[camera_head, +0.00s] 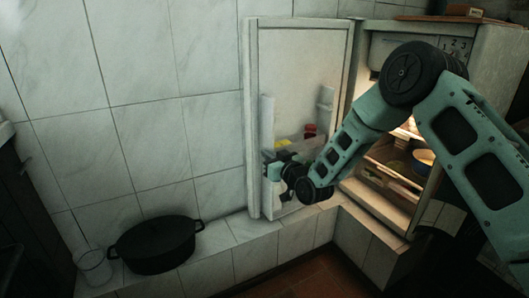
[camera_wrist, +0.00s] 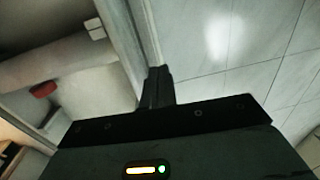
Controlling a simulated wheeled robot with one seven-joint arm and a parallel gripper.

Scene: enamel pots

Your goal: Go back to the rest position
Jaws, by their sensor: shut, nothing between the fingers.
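My gripper (camera_head: 272,168) is in front of the open fridge door (camera_head: 302,80), close to its inner side and low shelf. In the wrist view my gripper (camera_wrist: 157,75) has its fingers together and empty, beside the edge of the door. My arm reaches in from the right across the fridge opening, bent at the elbow. Whether the fingers touch the door cannot be told.
A red-lidded item (camera_head: 310,130) sits in the door. The wall is tiled.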

